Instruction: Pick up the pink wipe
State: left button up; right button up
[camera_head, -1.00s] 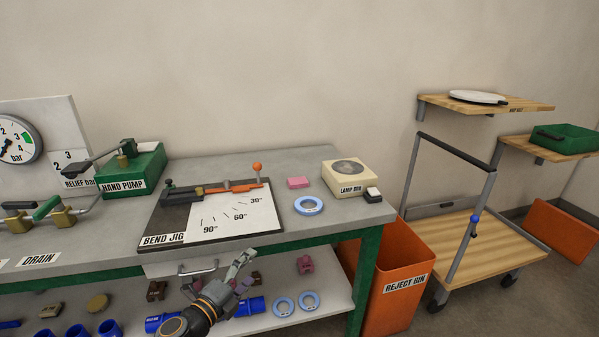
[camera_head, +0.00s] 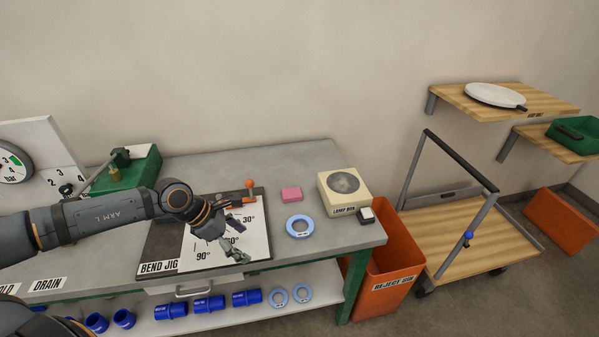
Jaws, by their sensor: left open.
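The pink wipe (camera_head: 291,194) is a small flat pink block lying on the grey bench top, between the bend jig and the lamp box. My left gripper (camera_head: 243,238) is open and empty above the bend jig's white angle plate, to the left of the wipe and nearer the front. It is apart from the wipe, which is fully visible. My right gripper is not in view.
The bend jig (camera_head: 160,253) with its orange-knobbed lever lies under my left arm. A blue ring (camera_head: 300,227) lies just in front of the wipe. The lamp box (camera_head: 344,193) stands to the right. The orange reject bin (camera_head: 384,280) stands beyond the bench's right end.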

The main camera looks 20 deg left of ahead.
aim_at(290, 193)
jog(key=i, duration=0.95)
